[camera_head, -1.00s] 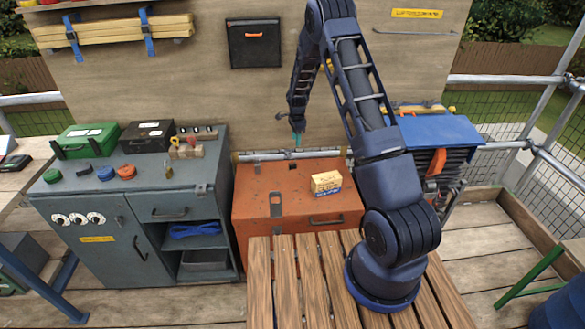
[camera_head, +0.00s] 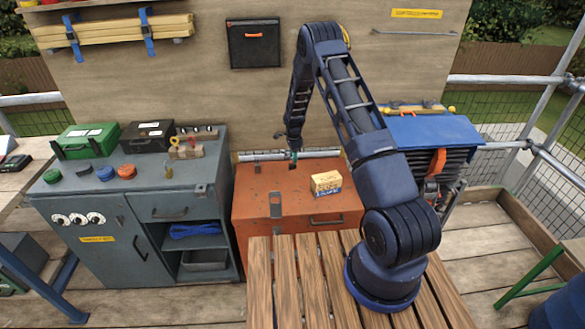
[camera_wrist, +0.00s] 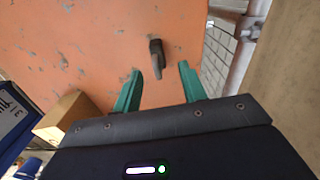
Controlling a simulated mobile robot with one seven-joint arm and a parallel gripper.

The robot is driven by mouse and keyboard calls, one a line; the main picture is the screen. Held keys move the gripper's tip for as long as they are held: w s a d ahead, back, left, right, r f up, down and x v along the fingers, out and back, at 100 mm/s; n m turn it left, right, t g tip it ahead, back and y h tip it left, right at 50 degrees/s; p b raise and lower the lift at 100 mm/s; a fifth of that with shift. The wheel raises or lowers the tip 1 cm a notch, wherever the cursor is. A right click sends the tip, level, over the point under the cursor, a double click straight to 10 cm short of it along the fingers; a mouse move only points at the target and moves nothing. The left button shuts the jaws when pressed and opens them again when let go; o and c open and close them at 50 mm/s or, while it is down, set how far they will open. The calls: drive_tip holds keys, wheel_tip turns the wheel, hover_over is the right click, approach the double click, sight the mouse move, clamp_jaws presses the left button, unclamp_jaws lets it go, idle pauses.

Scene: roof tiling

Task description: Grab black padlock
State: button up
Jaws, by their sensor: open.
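A small dark object, which looks like the black padlock (camera_wrist: 157,57), lies on the orange surface in the wrist view. It sits just beyond my fingertips, roughly in line with the gap between them. Its fine shape is unclear. My gripper (camera_wrist: 158,82) is open, with its two teal fingers apart and nothing between them. In the head view my gripper (camera_head: 293,158) hangs low over the back part of the orange chest (camera_head: 255,215). I cannot tell the exact height of the fingers above the lid.
A yellow and blue carton (camera_head: 326,183) stands on the chest lid and shows at the left in the wrist view (camera_wrist: 66,114). A metal pipe (camera_head: 262,156) runs along the wall behind the chest. A grey cabinet (camera_head: 145,190) stands to the left.

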sight(292, 164)
drive_tip(key=f, duration=0.4)
drive_tip(key=shift+s+a+f, duration=0.15)
drive_tip(key=shift+a+f, duration=0.05)
drive_tip(key=shift+a, duration=0.1)
drive_tip(key=shift+c, duration=0.4)
clamp_jaws()
drive_tip(key=shift+r, duration=0.1)
